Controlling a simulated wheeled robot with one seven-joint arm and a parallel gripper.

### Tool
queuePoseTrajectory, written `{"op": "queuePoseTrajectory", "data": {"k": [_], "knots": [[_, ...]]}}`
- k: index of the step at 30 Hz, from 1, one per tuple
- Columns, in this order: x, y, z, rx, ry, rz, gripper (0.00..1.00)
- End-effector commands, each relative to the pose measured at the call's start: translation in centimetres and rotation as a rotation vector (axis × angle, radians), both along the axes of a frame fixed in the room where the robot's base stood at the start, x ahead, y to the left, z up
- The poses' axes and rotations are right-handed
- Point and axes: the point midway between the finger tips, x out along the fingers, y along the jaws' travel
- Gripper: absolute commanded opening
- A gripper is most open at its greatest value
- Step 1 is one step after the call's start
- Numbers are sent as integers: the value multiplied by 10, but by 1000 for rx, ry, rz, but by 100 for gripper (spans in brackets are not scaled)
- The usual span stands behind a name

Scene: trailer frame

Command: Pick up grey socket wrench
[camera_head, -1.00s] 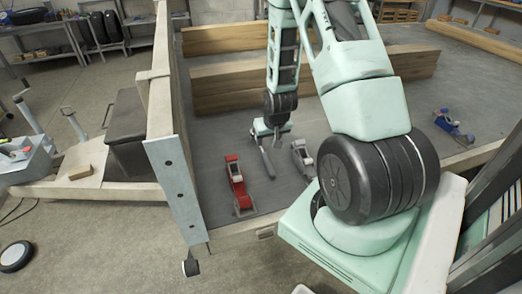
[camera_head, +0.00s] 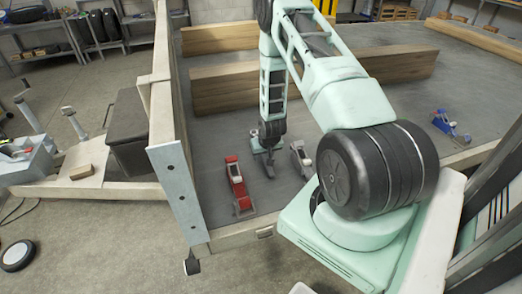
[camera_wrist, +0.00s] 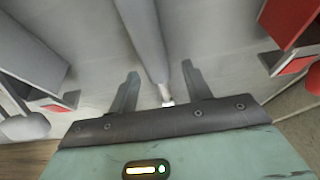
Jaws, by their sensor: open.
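The grey socket wrench (camera_head: 268,170) lies on the trailer's grey floor, between a red hand plane and a grey one. In the wrist view its long grey shaft (camera_wrist: 145,35) runs from the top edge down to between my fingers, with a bright, narrower end close to the palm. My gripper (camera_head: 264,152) is over the far end of the wrench. In the wrist view my gripper (camera_wrist: 160,72) is open, with one finger on each side of the shaft and a gap on both sides. Whether the fingers touch the floor cannot be told.
The red hand plane (camera_head: 236,187) stands to the left and the grey hand plane (camera_head: 300,158) close to the right. A blue plane (camera_head: 450,125) is farther right. Wooden beams (camera_head: 228,89) lie behind my gripper. The trailer's side wall (camera_head: 162,110) rises at left.

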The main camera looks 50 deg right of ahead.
Motion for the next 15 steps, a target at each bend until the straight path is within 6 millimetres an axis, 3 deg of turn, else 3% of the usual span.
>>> {"op": "queuePoseTrajectory", "data": {"k": [9, 14, 15], "knots": [[2, -1, -5, -1, -1, 0, 49], [2, -1, -5, 0, 0, 0, 5], [2, -1, -5, -1, -1, 0, 0]]}}
